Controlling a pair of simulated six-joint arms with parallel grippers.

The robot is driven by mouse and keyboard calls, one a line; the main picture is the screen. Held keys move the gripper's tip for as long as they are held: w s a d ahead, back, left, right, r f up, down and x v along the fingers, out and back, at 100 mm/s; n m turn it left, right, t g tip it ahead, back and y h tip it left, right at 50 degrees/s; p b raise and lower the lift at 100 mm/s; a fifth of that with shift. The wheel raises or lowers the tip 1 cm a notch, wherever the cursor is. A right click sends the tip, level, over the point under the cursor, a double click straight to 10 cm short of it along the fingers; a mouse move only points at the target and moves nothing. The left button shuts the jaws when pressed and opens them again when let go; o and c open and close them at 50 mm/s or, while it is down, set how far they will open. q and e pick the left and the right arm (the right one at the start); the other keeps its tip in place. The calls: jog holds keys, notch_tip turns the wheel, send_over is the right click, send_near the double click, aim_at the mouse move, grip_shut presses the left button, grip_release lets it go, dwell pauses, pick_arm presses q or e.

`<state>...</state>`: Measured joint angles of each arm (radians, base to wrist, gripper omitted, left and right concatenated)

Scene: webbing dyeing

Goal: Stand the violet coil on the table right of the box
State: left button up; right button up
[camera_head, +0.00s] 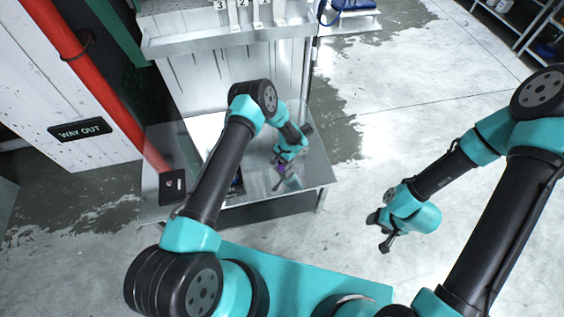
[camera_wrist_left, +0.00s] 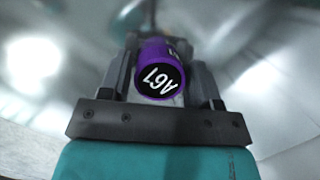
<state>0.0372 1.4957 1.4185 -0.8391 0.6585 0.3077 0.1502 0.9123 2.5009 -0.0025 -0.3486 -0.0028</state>
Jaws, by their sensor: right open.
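The violet coil (camera_wrist_left: 170,52) sits between the two fingers of my left gripper (camera_wrist_left: 163,75) in the left wrist view, its round dark end marked A67 facing the camera. The fingers lie against its sides. In the head view only a small violet patch of the coil (camera_head: 281,169) shows at my left gripper (camera_head: 283,179), over the right part of the metal table (camera_head: 310,172). I cannot tell whether the coil touches the table. My right gripper (camera_head: 380,232) is open and empty, off the table.
A shelf (camera_head: 215,38) with numbered slots rises behind the table. A red pipe (camera_head: 85,75) and a WAY OUT sign (camera_head: 80,130) are at the left. The table's right edge is close to the left gripper.

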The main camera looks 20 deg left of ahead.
pick_arm(q)
jog(key=shift+o, duration=1.4)
jog(key=v, duration=1.2)
jog(key=shift+r, duration=0.15)
jog(key=s+a+r+n+t+h, duration=0.1)
jog(key=s+a+r+n, duration=0.1)
jog(key=s, duration=0.7)
jog(key=s+a+r+n+t+h, duration=0.1)
jog(key=s+a+r+n+h, duration=0.1)
jog(key=s, duration=0.8)
jog(key=s+a+r+n+t+h, duration=0.1)
jog(key=s+a+r+n+h, duration=0.1)
jog(key=s, duration=0.8)
notch_tip(320, 180, up, 3)
jog(key=shift+f+n, duration=0.2)
jog(key=shift+n, duration=0.5)
jog(key=shift+s, duration=0.15)
